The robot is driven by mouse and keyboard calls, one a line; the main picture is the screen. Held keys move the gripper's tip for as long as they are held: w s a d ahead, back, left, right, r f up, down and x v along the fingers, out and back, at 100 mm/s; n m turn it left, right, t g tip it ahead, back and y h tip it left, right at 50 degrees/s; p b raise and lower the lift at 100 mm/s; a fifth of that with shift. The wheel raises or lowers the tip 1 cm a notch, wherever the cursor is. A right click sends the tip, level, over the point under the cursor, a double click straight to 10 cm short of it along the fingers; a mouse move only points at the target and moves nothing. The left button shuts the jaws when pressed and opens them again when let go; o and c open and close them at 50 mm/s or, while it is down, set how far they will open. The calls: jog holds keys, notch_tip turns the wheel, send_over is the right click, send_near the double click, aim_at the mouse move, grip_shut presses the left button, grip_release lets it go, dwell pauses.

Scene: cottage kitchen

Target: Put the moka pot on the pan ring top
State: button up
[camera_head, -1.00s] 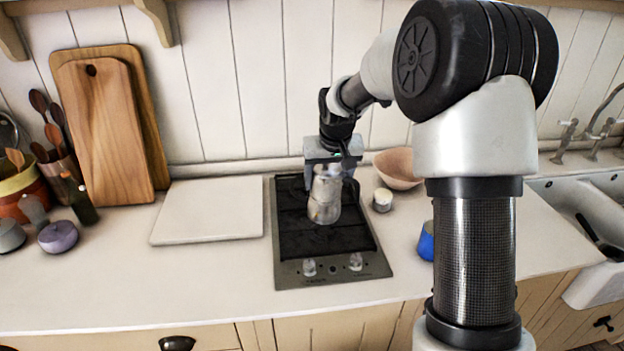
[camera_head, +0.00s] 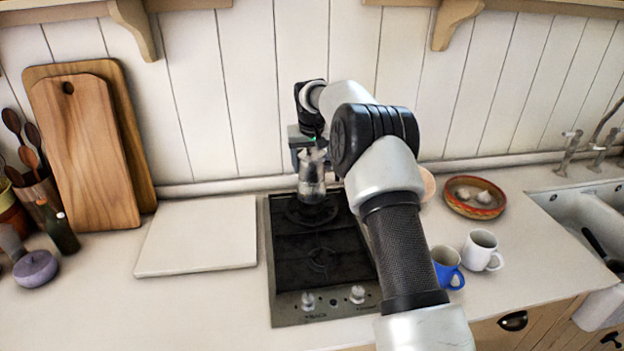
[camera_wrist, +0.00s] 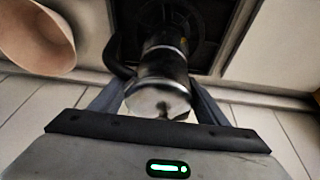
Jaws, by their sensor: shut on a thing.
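The silver moka pot (camera_head: 311,177) is upright over the rear burner of the black two-burner hob (camera_head: 290,256) in the head view. Whether its base touches the pan ring top (camera_head: 309,212) or hangs just above it, I cannot tell. My gripper (camera_head: 309,150) is shut on the pot's upper part from behind. In the wrist view, my gripper's fingers (camera_wrist: 160,100) stand either side of the pot (camera_wrist: 163,68), and its dark handle (camera_wrist: 118,50) points left. The burner under the pot is partly hidden.
A pink bowl (camera_wrist: 35,35) stands close beside the hob, mostly hidden behind my arm in the head view. A blue mug (camera_head: 446,266), a white mug (camera_head: 481,250) and a patterned bowl (camera_head: 474,196) are to the right. A white board (camera_head: 198,236) lies left.

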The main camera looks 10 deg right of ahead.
jog(key=shift+f, duration=2)
jog(key=shift+f, duration=0.2)
jog(key=o, duration=1.9)
jog(key=shift+c, duration=0.2)
